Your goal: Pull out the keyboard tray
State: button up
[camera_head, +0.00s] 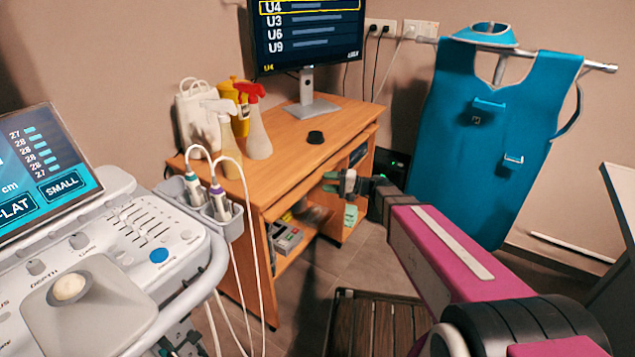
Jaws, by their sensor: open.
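The wooden desk (292,153) stands in the middle of the view, its long front side facing right. The keyboard tray is hard to make out; a wooden strip (288,203) just under the desktop may be its front edge, and it appears to lie beneath the top. No held thing shows between the fingers. I cannot tell whether they touch the desk. My gripper and wrist hide part of the desk front.
A monitor (307,38), spray bottles (259,138) and a black puck (315,137) stand on the desk. Boxes (287,239) lie on its lower shelf. An ultrasound console (110,250) is at left. A blue apron (485,140) hangs at right. A slatted wooden platform (375,325) is below.

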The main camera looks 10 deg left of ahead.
aim_at(319, 181)
jog(key=shift+a, duration=2.1)
grip_shut()
